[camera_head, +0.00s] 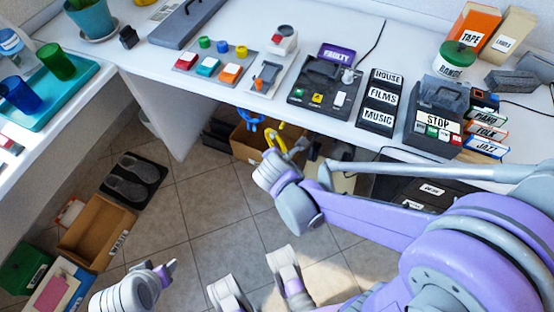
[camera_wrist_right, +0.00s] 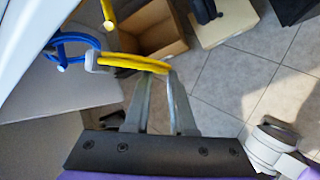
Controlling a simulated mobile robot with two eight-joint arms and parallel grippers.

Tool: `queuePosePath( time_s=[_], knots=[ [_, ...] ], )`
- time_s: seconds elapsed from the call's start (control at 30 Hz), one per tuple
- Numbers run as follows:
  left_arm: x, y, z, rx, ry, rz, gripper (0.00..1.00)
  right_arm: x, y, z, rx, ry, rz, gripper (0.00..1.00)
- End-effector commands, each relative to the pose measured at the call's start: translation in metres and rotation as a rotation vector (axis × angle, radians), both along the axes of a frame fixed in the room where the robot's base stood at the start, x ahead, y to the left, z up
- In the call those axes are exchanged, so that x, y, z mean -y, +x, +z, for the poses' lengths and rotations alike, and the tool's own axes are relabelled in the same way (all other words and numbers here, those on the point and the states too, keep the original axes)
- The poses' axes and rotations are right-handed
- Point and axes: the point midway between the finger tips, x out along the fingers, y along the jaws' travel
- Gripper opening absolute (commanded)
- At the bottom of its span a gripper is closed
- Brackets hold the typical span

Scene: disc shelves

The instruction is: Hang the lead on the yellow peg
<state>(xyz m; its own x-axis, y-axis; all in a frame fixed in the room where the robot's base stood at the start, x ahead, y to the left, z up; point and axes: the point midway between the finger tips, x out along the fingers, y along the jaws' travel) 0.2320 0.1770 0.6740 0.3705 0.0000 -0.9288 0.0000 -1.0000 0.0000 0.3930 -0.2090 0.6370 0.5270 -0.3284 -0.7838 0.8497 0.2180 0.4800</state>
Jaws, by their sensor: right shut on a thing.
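The yellow lead (camera_wrist_right: 135,61) is a curved loop with a pale block (camera_wrist_right: 92,61) at one end. My right gripper (camera_wrist_right: 158,78) is shut on the yellow lead, just below the desk's front edge. The right gripper also shows in the head view (camera_head: 280,158), with yellow at its tip. The yellow peg (camera_wrist_right: 107,9), with a pale tip, appears above the lead in the wrist view. A small gap shows between peg tip and lead there; their depth is hard to tell.
A blue looped item (camera_wrist_right: 82,38) hangs beside the lead. A cardboard box (camera_wrist_right: 150,28) stands under the desk. The white desk (camera_head: 330,125) carries devices and labelled boxes above. Another cardboard box (camera_head: 90,238) and a dark shoe mat (camera_head: 148,172) lie on the left. Open tiled floor lies between.

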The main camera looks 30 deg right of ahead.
Motion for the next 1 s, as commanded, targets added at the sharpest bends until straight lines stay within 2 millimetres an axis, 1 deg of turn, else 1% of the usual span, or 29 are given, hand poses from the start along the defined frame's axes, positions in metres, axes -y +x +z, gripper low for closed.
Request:
queuePosePath(
  time_s=[1.0],
  knots=[
    [0.000,0.002,-0.013,-0.003,0.000,0.000,0.54,0.047,0.040,-0.005,0.001,0.000,-0.001,0.00]
  ],
)
